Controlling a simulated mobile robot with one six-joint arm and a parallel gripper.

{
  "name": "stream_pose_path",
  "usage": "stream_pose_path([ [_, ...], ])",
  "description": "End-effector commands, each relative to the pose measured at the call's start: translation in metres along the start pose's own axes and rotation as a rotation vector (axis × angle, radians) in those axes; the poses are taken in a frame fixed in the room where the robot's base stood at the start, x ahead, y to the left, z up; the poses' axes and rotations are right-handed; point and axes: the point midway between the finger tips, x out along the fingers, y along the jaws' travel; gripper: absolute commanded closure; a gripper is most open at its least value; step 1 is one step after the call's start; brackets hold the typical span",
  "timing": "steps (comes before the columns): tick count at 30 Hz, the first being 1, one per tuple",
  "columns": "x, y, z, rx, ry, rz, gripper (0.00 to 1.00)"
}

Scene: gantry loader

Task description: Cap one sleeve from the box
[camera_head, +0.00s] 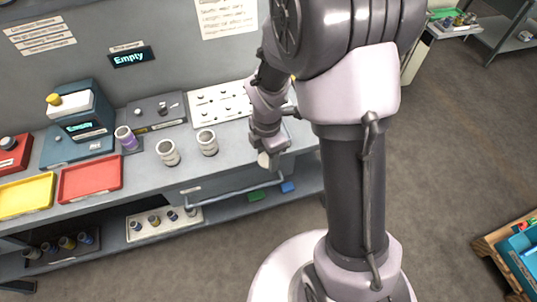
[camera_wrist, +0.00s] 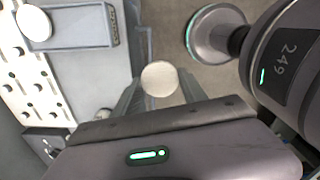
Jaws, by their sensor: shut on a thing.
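My gripper (camera_head: 268,158) is beyond the right front part of the bench, beside my arm column. In the wrist view my gripper (camera_wrist: 160,90) is shut on a pale round piece (camera_wrist: 160,77), whose flat round face shows between the fingers. Its lower part is hidden. The held pale piece (camera_head: 263,160) is only a small patch in the head view. Two open grey-white cylinders that look like sleeves, the left one (camera_head: 167,153) and the right one (camera_head: 207,142), stand upright on the bench. A purple-banded cylinder (camera_head: 127,139) stands left of them. I cannot tell which box is meant.
A white board (camera_head: 217,103) with dark pegs or holes lies at the back. Red (camera_head: 91,179) and yellow (camera_head: 25,195) trays sit left. A blue crate (camera_head: 525,255) is lower right.

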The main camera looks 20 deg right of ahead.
Motion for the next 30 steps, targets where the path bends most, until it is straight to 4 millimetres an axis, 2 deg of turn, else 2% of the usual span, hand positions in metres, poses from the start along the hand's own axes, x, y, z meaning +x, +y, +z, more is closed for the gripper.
stream_pose_path([
  [18, -0.044, 0.000, 0.000, 0.000, 0.000, 0.001, 0.88],
  [30, -0.044, 0.000, 0.000, -0.002, 0.000, 0.001, 0.88],
])
